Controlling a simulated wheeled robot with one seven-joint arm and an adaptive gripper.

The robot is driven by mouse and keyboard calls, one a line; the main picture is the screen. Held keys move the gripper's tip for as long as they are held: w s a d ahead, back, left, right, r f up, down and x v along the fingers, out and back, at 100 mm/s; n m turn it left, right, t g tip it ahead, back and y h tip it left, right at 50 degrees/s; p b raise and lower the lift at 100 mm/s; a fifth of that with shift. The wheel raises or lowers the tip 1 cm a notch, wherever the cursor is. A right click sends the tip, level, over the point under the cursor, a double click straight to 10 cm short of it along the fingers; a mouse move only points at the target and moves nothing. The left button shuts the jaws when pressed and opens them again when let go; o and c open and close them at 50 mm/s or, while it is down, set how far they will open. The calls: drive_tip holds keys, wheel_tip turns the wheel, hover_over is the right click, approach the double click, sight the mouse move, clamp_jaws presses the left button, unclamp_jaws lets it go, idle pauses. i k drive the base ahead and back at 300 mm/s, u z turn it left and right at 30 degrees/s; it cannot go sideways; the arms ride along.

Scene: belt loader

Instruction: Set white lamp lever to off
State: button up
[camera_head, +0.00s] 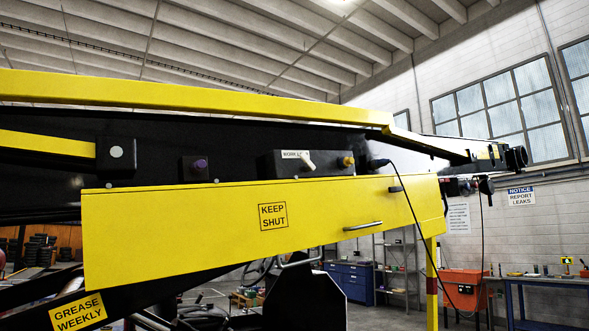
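A white lever (307,160) sticks out of a black switch box (275,163) on the dark side of the belt loader. A small label (294,153) is above the lever, with its print too small to read fully. The lever looks tilted, its upper end to the left. My gripper does not show in this view.
A yellow panel (240,222) marked "KEEP SHUT", with a metal handle (363,226), lies below the box. A purple knob (200,164) is on the left. A black cable (418,222) hangs at the right. An orange bin (465,289) and blue cabinet (350,280) stand behind.

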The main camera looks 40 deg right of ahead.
sight(310, 167)
drive_tip(key=z, duration=3.2)
drive_tip(key=k, duration=1)
drive_tip(key=u, duration=0.65)
drive_tip(key=i, duration=1.15)
